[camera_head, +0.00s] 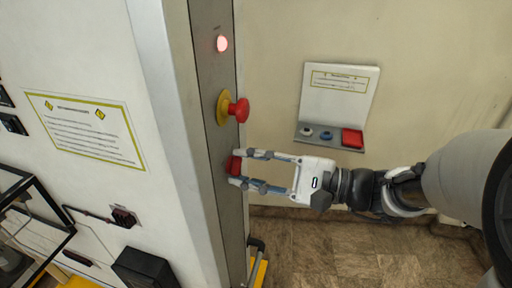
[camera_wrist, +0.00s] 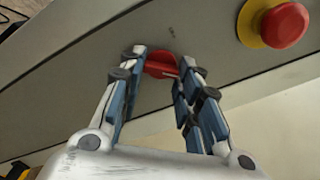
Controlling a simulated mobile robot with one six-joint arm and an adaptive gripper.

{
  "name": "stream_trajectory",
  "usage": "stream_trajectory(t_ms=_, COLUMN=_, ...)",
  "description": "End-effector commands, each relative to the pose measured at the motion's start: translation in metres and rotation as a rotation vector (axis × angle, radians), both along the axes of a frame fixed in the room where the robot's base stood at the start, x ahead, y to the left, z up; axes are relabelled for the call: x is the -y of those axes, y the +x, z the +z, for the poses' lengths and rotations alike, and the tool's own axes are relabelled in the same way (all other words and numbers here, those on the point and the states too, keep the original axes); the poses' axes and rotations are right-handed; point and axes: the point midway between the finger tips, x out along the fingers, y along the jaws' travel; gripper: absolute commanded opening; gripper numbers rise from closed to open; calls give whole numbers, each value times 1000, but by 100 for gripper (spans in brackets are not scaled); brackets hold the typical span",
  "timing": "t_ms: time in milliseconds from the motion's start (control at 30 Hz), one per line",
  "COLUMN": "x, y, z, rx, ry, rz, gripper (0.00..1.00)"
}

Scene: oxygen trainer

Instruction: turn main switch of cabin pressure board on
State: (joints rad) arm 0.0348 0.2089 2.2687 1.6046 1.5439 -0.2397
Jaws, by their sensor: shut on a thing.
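The main switch (camera_head: 233,165) is a red knob low on a grey metal panel (camera_head: 212,130). My gripper (camera_head: 241,167) reaches it from the right, its two fingers closed on either side of the knob. In the wrist view the red switch (camera_wrist: 160,66) sits between the fingertips (camera_wrist: 162,62), which partly hide its sides. A white line shows near the knob's right side; I cannot read its marked position.
A red emergency button (camera_head: 238,110) on a yellow base stands out just above my gripper. A wall box (camera_head: 340,95) with a red button is behind. A yellow-edged sign (camera_head: 85,130) is at left.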

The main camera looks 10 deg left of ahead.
Motion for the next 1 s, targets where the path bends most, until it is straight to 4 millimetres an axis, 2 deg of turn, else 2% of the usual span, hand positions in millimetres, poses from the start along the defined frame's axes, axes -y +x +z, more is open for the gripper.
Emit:
stream_trajectory(t_ms=300, x=0, y=0, z=1, rx=-114, ry=10, rz=0, gripper=8)
stream_trajectory(t_ms=833, x=0, y=0, z=-1, rx=-135, ry=11, rz=-1, gripper=8)
stream_trajectory(t_ms=867, x=0, y=0, z=-1, rx=-134, ry=11, rz=-1, gripper=33)
stream_trajectory(t_ms=1000, x=0, y=0, z=-1, rx=-134, ry=11, rz=-1, gripper=42)
